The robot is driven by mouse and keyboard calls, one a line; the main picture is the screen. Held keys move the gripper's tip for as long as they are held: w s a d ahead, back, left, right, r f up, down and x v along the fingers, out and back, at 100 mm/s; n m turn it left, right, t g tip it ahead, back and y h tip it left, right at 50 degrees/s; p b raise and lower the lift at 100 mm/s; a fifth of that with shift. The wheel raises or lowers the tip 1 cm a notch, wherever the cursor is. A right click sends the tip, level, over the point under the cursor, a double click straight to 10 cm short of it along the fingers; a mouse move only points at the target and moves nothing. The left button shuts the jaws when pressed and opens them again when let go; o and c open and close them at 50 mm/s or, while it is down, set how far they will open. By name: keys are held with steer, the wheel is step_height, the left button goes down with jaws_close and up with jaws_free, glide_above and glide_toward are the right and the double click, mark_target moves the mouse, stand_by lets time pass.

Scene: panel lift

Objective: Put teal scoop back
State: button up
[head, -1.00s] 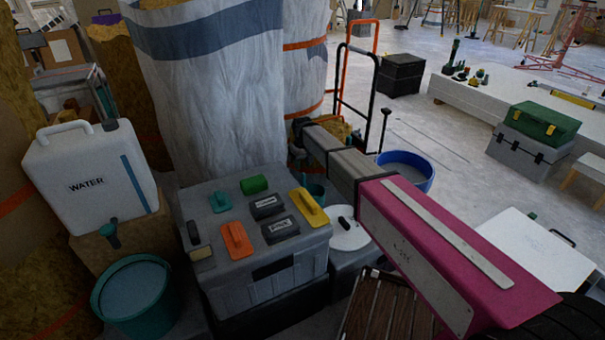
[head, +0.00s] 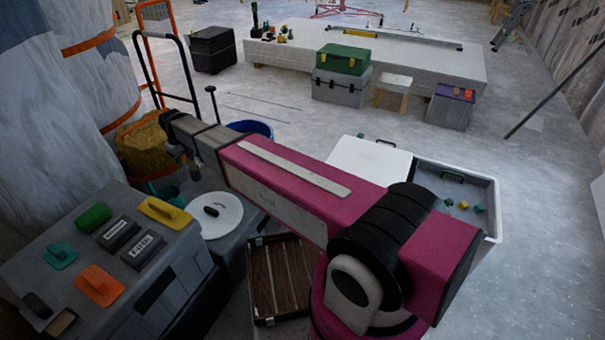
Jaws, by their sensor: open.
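No teal thing here is clearly a scoop. A teal flat-based tool with a handle (head: 60,256) lies on the grey box (head: 185,290) at the lower left. A teal container-like thing (head: 166,193) stands behind the box, partly hidden, and I cannot tell what it is. A small teal piece (head: 478,209) lies in the white open bin (head: 492,228) at the right. My gripper (head: 190,172) is open at the far end of my magenta arm, above and left of the white round lid (head: 222,222). Nothing shows in it.
The grey box also holds a green block (head: 94,217), a yellow tool (head: 164,213), an orange tool (head: 99,285) and dark labelled blocks. A slatted wooden crate (head: 280,285) stands below my arm. A blue tub (head: 256,128) is behind it. Open floor lies at the right.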

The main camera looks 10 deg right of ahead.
steer(key=s+d+m, duration=0.2)
steer(key=s+d, duration=0.3)
steer(key=d, duration=0.9)
steer(key=s+d+f+m, duration=0.1)
steer(key=s+d+m, duration=0.2)
steer(key=d, duration=1.2)
steer(key=s+d+m, duration=0.2)
steer(key=s+d, duration=0.6)
steer(key=d, duration=0.7)
steer(key=shift+s+f+m, duration=0.25)
steer(key=shift+f+m, duration=0.1)
steer(key=shift+m, duration=0.05)
steer(key=shift+a, duration=0.1)
